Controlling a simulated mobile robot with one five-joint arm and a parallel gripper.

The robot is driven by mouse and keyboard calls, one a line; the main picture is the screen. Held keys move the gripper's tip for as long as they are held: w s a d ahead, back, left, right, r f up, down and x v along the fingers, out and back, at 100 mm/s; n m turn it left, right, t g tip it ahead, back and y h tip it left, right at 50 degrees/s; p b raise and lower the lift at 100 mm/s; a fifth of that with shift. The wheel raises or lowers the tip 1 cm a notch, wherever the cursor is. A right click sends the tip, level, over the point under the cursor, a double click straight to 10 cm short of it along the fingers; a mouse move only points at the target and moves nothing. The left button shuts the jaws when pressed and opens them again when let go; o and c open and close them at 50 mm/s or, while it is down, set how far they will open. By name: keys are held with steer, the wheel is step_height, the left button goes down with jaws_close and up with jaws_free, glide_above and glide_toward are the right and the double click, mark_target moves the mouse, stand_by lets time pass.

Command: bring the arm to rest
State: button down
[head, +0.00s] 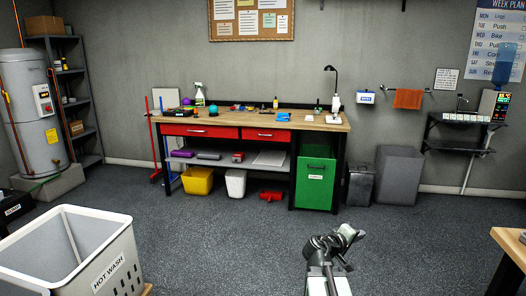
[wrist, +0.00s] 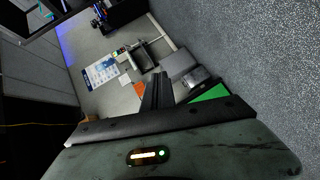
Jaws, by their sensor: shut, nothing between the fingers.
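My gripper (head: 350,234) shows in the head view at the lower middle, at the end of my raised arm. It is held over the dark speckled floor, in front of the workbench and apart from it. In the wrist view the fingers (wrist: 157,90) are together and dark, with nothing between them. The wrist view is tilted and looks past the fingers towards the wall and floor.
A workbench (head: 320,122) with red drawers and a green cabinet (head: 316,184) stands at the back wall. A white "HOT WASH" basket (head: 120,260) is at the lower left. A wooden table edge (head: 510,244) is at the lower right. The middle floor is clear.

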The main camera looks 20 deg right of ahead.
steer(key=w+a+f+y, duration=0.1)
steer(key=a+f+y, duration=0.25)
steer(key=a, duration=0.45)
steer(key=w+a+f+g+y, duration=0.1)
steer(key=a+f+y, duration=0.1)
steer(key=a+f, duration=0.5)
steer(key=w+a+f+y, duration=0.1)
steer(key=a+f+y, duration=0.1)
steer(key=a, duration=0.8)
steer(key=s+a+f+m+g+y, duration=0.1)
steer(key=s+a+f+g+y, duration=0.2)
steer(key=a, duration=0.4)
steer(key=s+a+f+g+y, duration=0.1)
steer(key=s+a+f+y, duration=0.1)
steer(key=s+a+y, duration=0.4)
step_height(320, 180, up, 21)
steer(key=a+h+p, duration=0.1)
steer(key=h+p, duration=0.1)
steer(key=p, duration=1.8)
steer(key=shift+w, duration=0.4)
steer(key=shift+a+f+h, duration=0.1)
steer(key=shift+f+h, duration=0.1)
steer(key=shift+h, duration=0.05)
